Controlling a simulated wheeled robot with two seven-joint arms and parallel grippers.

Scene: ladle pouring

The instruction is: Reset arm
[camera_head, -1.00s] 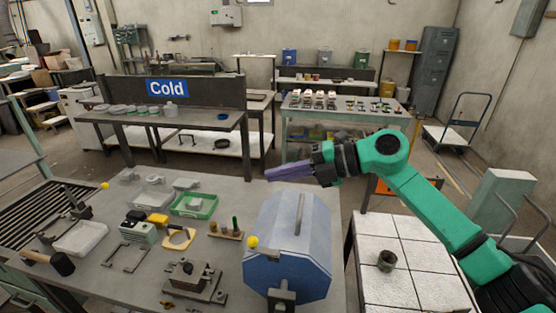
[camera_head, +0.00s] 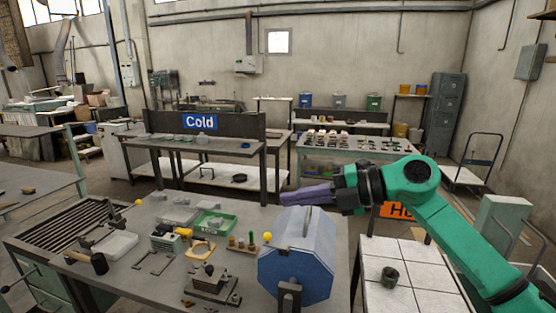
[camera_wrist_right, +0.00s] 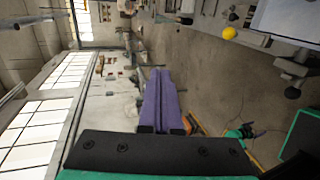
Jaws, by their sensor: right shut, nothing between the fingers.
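My right gripper (camera_head: 292,197) has purple fingers on a black wrist and a green arm that comes in from the right. It is raised above the workbench (camera_head: 130,285), just above and beside the blue octagonal drum (camera_head: 297,262). Its fingers point left and lie together, shut and empty. In the right wrist view the purple fingers (camera_wrist_right: 158,82) also lie side by side with nothing between them. My left gripper does not show in the head view.
A white-tiled table (camera_head: 395,255) with a small dark cup (camera_head: 389,276) stands right of the drum. The bench holds a green tray (camera_head: 213,223), a hammer (camera_head: 98,263) and small fixtures. The "Cold" table (camera_head: 200,122) stands behind. Open floor lies between the tables.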

